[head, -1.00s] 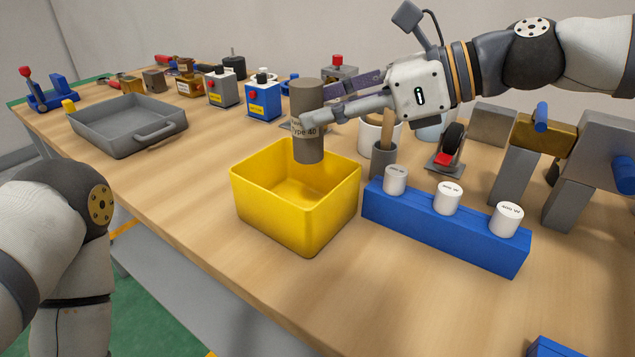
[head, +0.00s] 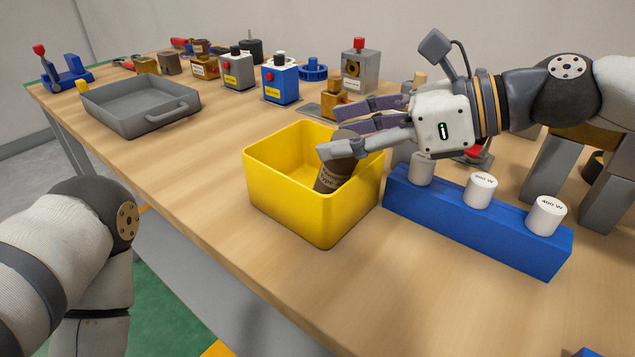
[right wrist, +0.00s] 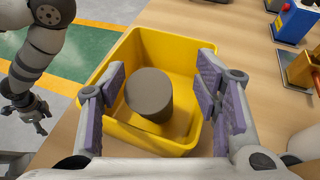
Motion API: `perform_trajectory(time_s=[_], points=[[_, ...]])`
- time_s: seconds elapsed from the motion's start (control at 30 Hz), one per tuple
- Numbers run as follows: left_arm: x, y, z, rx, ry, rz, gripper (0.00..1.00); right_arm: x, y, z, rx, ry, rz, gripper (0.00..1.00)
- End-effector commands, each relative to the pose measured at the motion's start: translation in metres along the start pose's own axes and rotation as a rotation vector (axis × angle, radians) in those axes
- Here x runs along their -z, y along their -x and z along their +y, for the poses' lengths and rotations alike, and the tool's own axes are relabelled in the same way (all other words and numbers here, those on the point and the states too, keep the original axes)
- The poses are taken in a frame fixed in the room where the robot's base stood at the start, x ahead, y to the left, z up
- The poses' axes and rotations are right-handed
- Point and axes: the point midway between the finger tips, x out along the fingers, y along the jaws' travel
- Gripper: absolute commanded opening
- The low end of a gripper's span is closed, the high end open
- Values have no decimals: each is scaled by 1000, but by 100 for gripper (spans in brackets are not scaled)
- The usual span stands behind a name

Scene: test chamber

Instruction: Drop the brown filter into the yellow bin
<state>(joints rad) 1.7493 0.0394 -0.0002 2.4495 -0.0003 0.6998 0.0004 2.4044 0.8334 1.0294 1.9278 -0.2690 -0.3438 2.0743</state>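The yellow bin (head: 305,208) stands on the table, in front of me. The brown filter (head: 332,178), a cylinder with a printed label, leans tilted inside it, toward its right side; part is hidden by my right gripper. My right gripper (head: 332,126) is open above the bin. In the right wrist view the filter (right wrist: 149,94) lies below my spread purple-padded fingers, with a gap on both sides, within the bin (right wrist: 187,52). My left gripper (right wrist: 32,124) shows small at the left of that view, fingers apart and empty, over the floor.
A blue block (head: 480,225) holding several white cylinders stands just right of the bin. A grey tray (head: 130,122) lies to the left at the back. Several boxes and fixtures fill the far table. The table in front of the blue block is clear.

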Motion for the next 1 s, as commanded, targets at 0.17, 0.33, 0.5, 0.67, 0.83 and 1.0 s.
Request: perform_trajectory(time_s=[0.17,0.33,0.5,0.67,0.83,1.0], points=[[0,0,0,0,0,0,56,0,2,0,0,0,1,57],[0,0,0,0,0,0,56,-1,34,-2,7,2,-3,57],[0,0,0,0,0,0,56,-2,81,-1,6,3,-4,57],[0,0,0,0,0,0,56,-1,110,-1,3,1,-2,57],[0,0,0,0,0,0,56,0,121,0,0,0,-1,57],[0,0,0,0,0,0,56,0,120,0,0,-1,0,57]])
